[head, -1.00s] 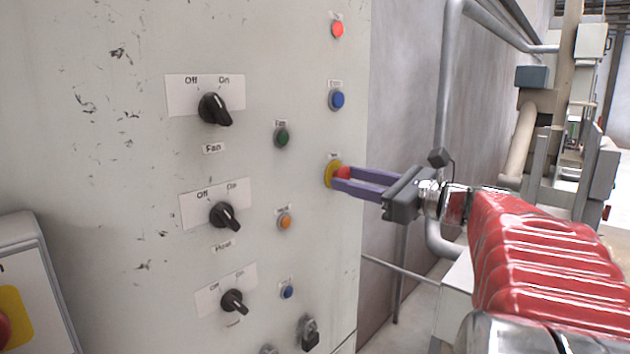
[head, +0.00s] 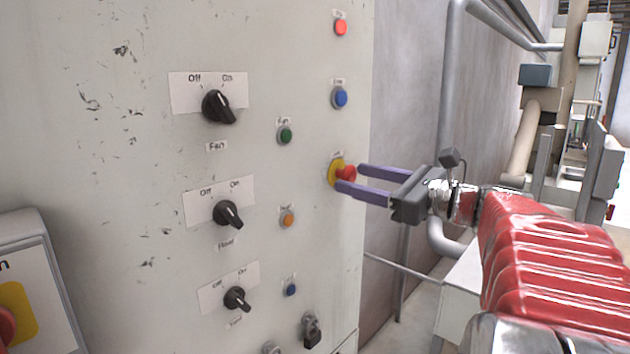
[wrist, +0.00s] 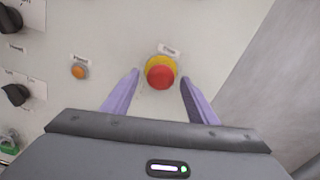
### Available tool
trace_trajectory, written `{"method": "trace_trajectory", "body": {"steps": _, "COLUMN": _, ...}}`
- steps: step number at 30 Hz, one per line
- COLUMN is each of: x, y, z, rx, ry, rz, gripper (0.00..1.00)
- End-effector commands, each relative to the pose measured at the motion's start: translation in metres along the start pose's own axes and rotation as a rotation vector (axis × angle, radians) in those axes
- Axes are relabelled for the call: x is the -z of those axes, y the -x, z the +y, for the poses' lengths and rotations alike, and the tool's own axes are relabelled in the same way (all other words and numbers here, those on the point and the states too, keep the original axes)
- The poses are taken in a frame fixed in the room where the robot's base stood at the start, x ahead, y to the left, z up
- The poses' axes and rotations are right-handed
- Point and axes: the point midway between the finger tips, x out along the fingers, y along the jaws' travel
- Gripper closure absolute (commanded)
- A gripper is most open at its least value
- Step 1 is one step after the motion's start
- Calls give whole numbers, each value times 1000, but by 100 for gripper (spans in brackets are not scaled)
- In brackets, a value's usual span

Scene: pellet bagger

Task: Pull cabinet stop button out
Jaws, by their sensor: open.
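The cabinet stop button (head: 346,174) is a red mushroom head on a yellow collar, near the right edge of the cabinet front. It also shows in the wrist view (wrist: 161,76), centred ahead of the gripper. My gripper (head: 352,178) is open, its two purple fingers spread with a gap on each side of the button. In the wrist view the fingertips (wrist: 160,72) lie left and right of the red head, apart from it. The red head stands out from the yellow collar in the head view.
The cabinet (head: 110,200) carries black rotary switches (head: 218,107), a green button (head: 285,135), a blue button (head: 340,97), an orange button (head: 288,220) and a red lamp (head: 341,27). A grey box with a red button (head: 5,325) is at lower left. A pipe (head: 447,110) runs behind my arm.

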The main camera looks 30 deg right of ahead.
Motion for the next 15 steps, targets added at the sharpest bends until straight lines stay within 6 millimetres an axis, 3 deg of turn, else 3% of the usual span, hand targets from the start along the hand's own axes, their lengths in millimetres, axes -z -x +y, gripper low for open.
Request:
{"method": "trace_trajectory", "body": {"steps": 8, "x": 0, "y": 6, "z": -1, "rx": 3, "ry": 0, "rz": 0, "gripper": 47}}
{"method": "trace_trajectory", "body": {"steps": 15, "x": 0, "y": 31, "z": -1, "rx": 4, "ry": 1, "rz": 1, "gripper": 47}}
